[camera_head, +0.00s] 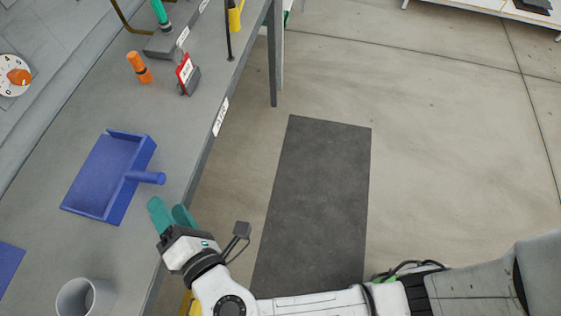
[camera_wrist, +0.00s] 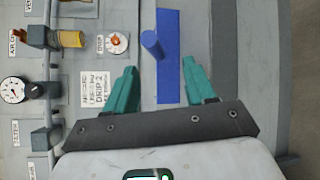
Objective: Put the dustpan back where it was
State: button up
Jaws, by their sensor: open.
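The blue dustpan (camera_head: 105,180) lies on the grey bench in the head view, its short round handle pointing right toward the bench edge. In the wrist view the dustpan (camera_wrist: 169,75) shows beyond and between the fingers, with its handle at its left side. My gripper (camera_head: 172,214) has teal fingers and is open and empty. It is near the bench's right edge, below and slightly right of the handle, apart from it.
A grey cup (camera_head: 84,297) stands at the lower left, and a flat blue patch (camera_head: 9,266) is at the left edge. An orange marker-like item (camera_head: 139,67) and a red-framed card stand (camera_head: 188,74) are farther up the bench. A dark mat (camera_head: 318,200) lies on the floor.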

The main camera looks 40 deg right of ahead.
jog(key=s+d+f+m+g+h, duration=0.1)
jog(key=d+f+m+g, duration=0.25)
jog(key=d, duration=0.45)
jog(key=s+d+f+m+g+h, duration=0.1)
jog(key=d+f+m+g+h, duration=0.1)
jog(key=d+m, duration=0.45)
jog(key=s+d+f+m+g+h, duration=0.1)
jog(key=d+f+m+g, duration=0.15)
jog(key=d, duration=0.65)
jog(key=s+d+f+m+g+y, duration=0.2)
jog(key=s+d+f+m+g, duration=0.1)
jog(key=s, duration=0.4)
jog(key=s+d+f+m+g+y, duration=0.2)
jog(key=s+m+g+y, duration=0.1)
jog(key=s, duration=0.5)
jog(key=m+g, duration=0.1)
jog(key=m, duration=0.1)
jog(key=shift+d+f+m, duration=0.35)
jog(key=shift+d+f, duration=0.05)
jog(key=shift+c, duration=0.3)
